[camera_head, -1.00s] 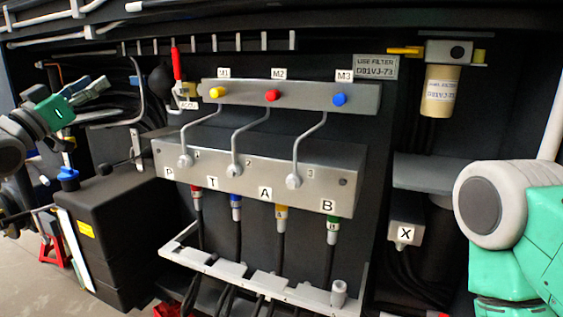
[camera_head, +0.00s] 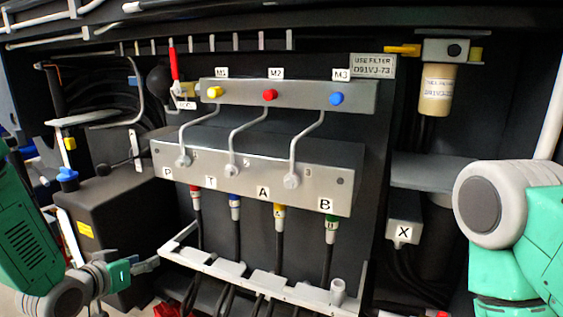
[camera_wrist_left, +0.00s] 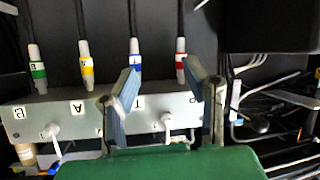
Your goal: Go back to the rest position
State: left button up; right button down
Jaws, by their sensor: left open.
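My left gripper (camera_head: 148,266) is low at the left in the head view, in front of the dark box and near the left end of the grey hose rail. In the left wrist view its two fingers (camera_wrist_left: 163,78) are spread with nothing between them. That view is upside down: the grey valve block (camera_wrist_left: 70,115) and its hoses show behind the fingers. Only a link of my right arm shows at the right of the head view; its gripper is out of view.
The valve block (camera_head: 255,175) has three levers below yellow, red and blue knobs. The grey hose rail (camera_head: 255,280) sticks out below it. A black box (camera_head: 105,215) with a blue cap stands at the left. A filter (camera_head: 437,90) hangs at the upper right.

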pick_arm(q)
jog(key=s+d+f+g+y, duration=0.25)
jog(key=s+f+g, duration=0.45)
jog(key=s+f, duration=1.2)
jog(key=s+f+g, duration=0.3)
jog(key=s+g, duration=0.2)
jog(key=s, duration=1.4)
jog(key=shift+d, duration=0.4)
jog(key=shift+y, duration=0.25)
